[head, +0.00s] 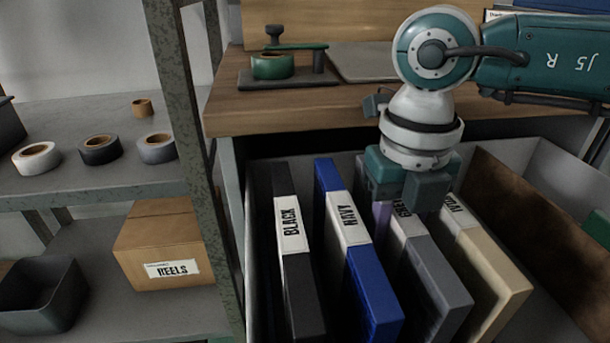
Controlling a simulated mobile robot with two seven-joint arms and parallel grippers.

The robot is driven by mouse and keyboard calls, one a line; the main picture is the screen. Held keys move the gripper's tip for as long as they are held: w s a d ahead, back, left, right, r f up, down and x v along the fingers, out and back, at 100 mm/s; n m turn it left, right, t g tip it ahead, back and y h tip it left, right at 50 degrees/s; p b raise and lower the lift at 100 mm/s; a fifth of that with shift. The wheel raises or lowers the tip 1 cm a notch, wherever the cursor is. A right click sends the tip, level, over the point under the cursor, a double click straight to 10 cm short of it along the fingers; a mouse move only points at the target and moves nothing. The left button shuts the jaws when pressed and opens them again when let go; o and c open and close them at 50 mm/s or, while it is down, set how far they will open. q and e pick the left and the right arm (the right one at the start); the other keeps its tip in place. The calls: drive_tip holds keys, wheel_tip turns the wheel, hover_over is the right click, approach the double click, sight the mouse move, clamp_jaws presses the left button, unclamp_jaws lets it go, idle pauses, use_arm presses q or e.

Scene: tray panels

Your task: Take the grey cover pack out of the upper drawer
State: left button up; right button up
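The grey cover pack (432,284) stands in the open drawer (254,250), between the blue navy pack and the cream ivory pack. Its white label is partly covered by my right gripper (407,190). The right gripper points down over the upper end of the grey pack, in front of it in this view. Its two finger blocks show, but the gap between them and any contact with the pack are unclear. My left gripper is not in view.
A black pack (299,280), a navy pack (372,290) and an ivory pack (488,262) share the drawer. A brown panel (535,230) stands to their right. The workbench (290,108) is behind. Shelving with tape rolls (100,150) and a reels box (160,240) is at left.

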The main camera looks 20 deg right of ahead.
sight(414, 280)
clamp_jaws()
drive_tip(key=shift+s+a+r+p, duration=0.1)
drive_tip(key=shift+s+a+p, duration=0.05)
drive_tip(key=shift+s+p, duration=0.55)
drive_tip(key=shift+s+a+r+p, duration=0.1)
drive_tip(key=shift+s+a+p, duration=0.05)
drive_tip(key=shift+s+p, duration=0.5)
drive_tip(key=shift+s+a+p, duration=0.2)
drive_tip(key=shift+s+p, duration=0.2)
drive_tip(key=shift+s, duration=0.3)
drive_tip(key=shift+s+a+p, duration=0.15)
drive_tip(key=shift+s+p, duration=0.25)
drive_tip(key=shift+s, duration=0.25)
